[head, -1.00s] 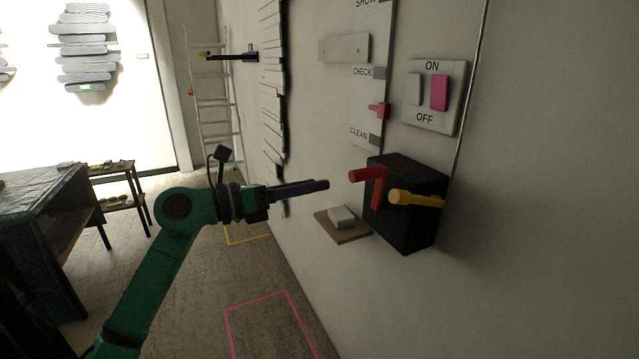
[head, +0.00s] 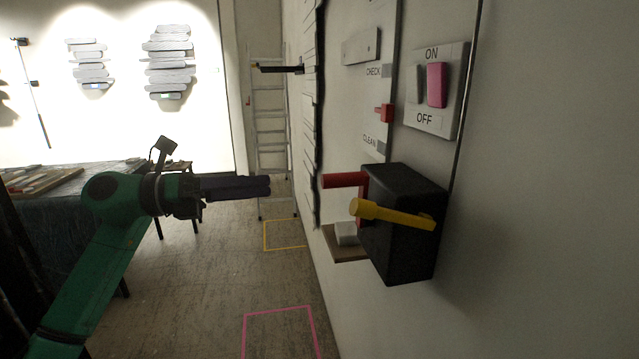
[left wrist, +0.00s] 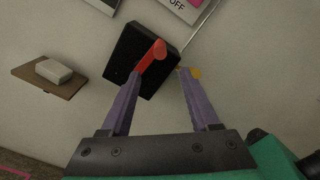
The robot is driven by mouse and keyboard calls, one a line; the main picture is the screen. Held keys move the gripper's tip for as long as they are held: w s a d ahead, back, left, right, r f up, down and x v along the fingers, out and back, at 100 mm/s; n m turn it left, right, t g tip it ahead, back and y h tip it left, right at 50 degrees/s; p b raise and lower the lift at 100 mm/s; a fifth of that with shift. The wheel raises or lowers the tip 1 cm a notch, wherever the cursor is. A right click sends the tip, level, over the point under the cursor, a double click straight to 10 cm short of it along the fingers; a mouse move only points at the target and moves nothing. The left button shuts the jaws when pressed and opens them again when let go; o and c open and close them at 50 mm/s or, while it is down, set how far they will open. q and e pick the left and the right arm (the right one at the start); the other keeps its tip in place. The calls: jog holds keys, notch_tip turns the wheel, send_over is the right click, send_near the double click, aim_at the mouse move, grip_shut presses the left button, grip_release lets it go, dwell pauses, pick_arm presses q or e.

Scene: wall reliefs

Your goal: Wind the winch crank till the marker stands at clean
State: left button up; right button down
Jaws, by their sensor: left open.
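The winch is a black box (head: 405,230) on the wall. A red crank (head: 343,180) with a peg grip sticks out of it, and a yellow lever (head: 385,213) shows in front. The red marker (head: 384,113) stands between the CHECK and CLEAN labels on the pale wall scale (head: 381,140). My left gripper (head: 268,187) is open and empty, left of the red grip and apart from it. In the left wrist view, the crank (left wrist: 158,50) shows ahead between the open fingers (left wrist: 160,74), and the yellow lever's end (left wrist: 195,73) is by the right fingertip. My right gripper is out of view.
An ON/OFF switch plate (head: 437,90) with a pink rocker is above the winch. A small shelf with a white block (head: 346,233) is beside the box. A ladder (head: 270,135) leans farther back. A covered table (head: 60,210) stands left; the floor between is open.

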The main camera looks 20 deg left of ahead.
aim_at(322, 182)
pick_arm(q)
jog(key=p+x, duration=0.3)
jog(key=x, duration=0.3)
jog(key=p+x, duration=0.3)
jog(key=x, duration=0.4)
jog(key=shift+r, duration=0.2)
jog(key=shift+w+d+f, duration=0.15)
jog(key=shift+w+f, duration=0.05)
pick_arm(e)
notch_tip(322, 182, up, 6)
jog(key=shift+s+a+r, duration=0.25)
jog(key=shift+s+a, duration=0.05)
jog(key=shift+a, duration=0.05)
pick_arm(q)
jog(key=shift+c, duration=0.4)
grip_shut()
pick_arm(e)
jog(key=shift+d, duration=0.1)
